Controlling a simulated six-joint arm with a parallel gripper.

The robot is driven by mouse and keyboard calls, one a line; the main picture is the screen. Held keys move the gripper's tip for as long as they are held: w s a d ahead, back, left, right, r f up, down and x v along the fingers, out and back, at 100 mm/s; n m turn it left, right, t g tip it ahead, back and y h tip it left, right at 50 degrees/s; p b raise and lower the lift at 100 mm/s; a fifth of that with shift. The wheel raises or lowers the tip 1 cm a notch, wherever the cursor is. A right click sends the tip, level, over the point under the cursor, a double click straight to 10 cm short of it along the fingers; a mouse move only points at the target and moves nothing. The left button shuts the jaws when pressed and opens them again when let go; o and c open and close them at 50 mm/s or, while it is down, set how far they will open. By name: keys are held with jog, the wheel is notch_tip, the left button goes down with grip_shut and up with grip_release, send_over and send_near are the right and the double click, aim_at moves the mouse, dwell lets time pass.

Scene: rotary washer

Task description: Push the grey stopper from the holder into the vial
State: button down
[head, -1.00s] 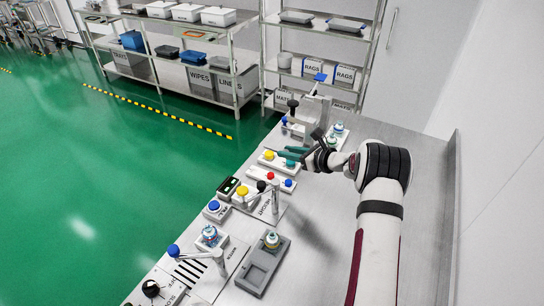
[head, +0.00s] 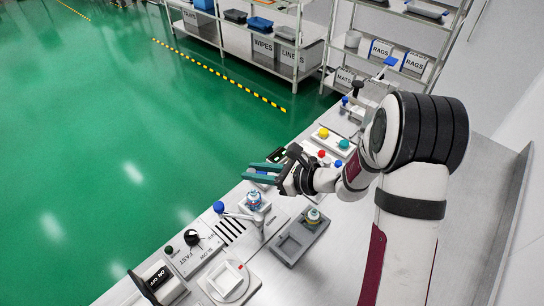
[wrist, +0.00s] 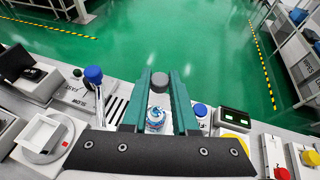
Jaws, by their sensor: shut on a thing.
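My gripper (head: 246,173) has two teal fingers and points left in the head view, above the bench. In the wrist view the fingers (wrist: 160,80) are shut on the round dark grey stopper (wrist: 161,84) at their tips. A vial (head: 254,198) with a blue and white label stands upright in a white block, below my fingers in the head view. It also shows between the fingers in the wrist view (wrist: 157,122). The stopper is apart from the vial; its height above it is unclear. Another vial (head: 313,216) stands in a grey tray (head: 291,250). The stopper is not discernible in the head view.
A blue-knobbed lever (head: 219,207) rises close to the labelled vial, beside a slotted plate. A dial panel (head: 192,240), a turntable with a white square (head: 228,280) and a switch box (head: 157,284) lie nearer. Coloured buttons (head: 323,133) lie farther along the bench.

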jog(key=shift+f, duration=3.1)
jog(key=shift+r, duration=0.1)
jog(key=shift+r, duration=0.3)
jog(key=shift+f, duration=0.85)
jog(key=c, duration=0.6)
grip_release()
jog(key=shift+d, duration=0.1)
